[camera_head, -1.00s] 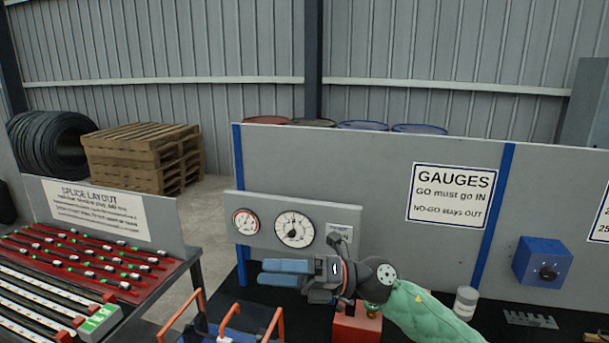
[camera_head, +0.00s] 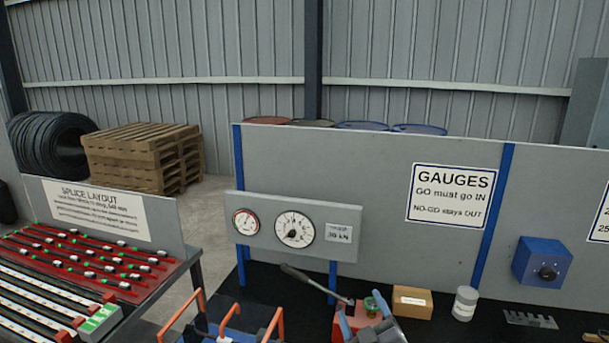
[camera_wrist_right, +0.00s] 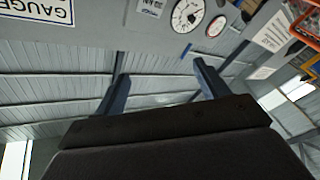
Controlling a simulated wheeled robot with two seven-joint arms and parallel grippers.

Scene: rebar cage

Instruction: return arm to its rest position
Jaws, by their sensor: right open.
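My right gripper (camera_head: 357,314) is at the bottom edge of the head view, in front of a red device, with its two blue-grey fingers pointing up. Most of its body and arm are cut off below. The right wrist view shows both fingers (camera_wrist_right: 162,80) spread wide with nothing between them. Behind them are the wall, the gauge panel and the sign, seen tilted. My left gripper is not in the head view.
A red device (camera_head: 340,329) with a grey lever (camera_head: 312,281) stands near the right gripper. A cardboard box (camera_head: 411,302), a white cylinder (camera_head: 465,303) and a comb-like plate (camera_head: 530,319) are to its right. The gauge panel (camera_head: 262,237) is behind. Orange-handled items (camera_head: 228,315) stand left.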

